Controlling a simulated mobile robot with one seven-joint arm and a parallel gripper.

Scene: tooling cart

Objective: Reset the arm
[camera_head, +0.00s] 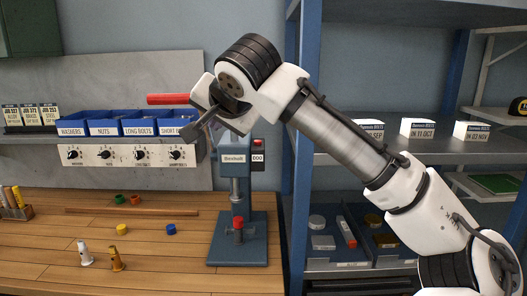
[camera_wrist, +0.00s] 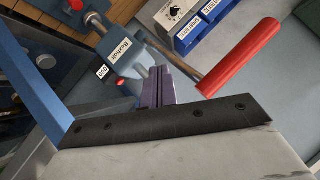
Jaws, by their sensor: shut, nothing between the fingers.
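My arm is raised and bent across the right half of the head view, in front of the shelving. My gripper (camera_head: 188,134) points down and left, in front of the wall behind the bench. In the wrist view its fingers (camera_wrist: 158,80) are together with nothing between them. Behind it stands the blue arbor press (camera_head: 238,215), with a red-gripped lever (camera_head: 168,99). In the wrist view the press (camera_wrist: 122,55) and its red lever grip (camera_wrist: 240,58) lie close beyond the fingers; I cannot tell the exact gap.
Blue bins (camera_head: 104,124) line a shelf above a knob panel (camera_head: 125,155). The wooden bench (camera_head: 60,240) holds small coloured pieces, including a yellow ring (camera_head: 122,229) and a white piece (camera_head: 84,254). A blue shelving post (camera_head: 303,130) and labelled boxes (camera_head: 417,128) stand behind my arm.

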